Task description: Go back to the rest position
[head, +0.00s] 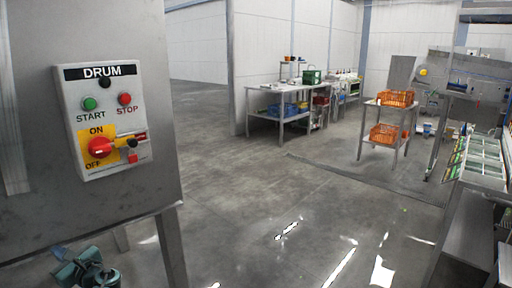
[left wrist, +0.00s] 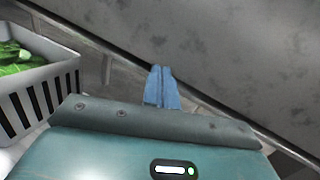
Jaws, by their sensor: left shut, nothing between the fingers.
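My left gripper (head: 88,270) is low at the left of the head view, below the steel cabinet. In the left wrist view its two blue fingers (left wrist: 161,88) are together with nothing between them. A grey steel surface lies beyond them in that view; I cannot tell whether they touch it. The grey DRUM control box (head: 102,120) is on the steel cabinet (head: 150,60), above the gripper and apart from it. It has a green START button (head: 89,103), a red STOP button (head: 124,99) and a red ON/OFF knob (head: 99,148). My right gripper is not in view.
A grey slatted crate (left wrist: 45,92) with green produce stands left of the gripper in the wrist view. The cabinet leg (head: 173,250) is close by. Orange crates on a stand (head: 384,144) and a workbench (head: 282,91) are farther off. The middle floor is clear.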

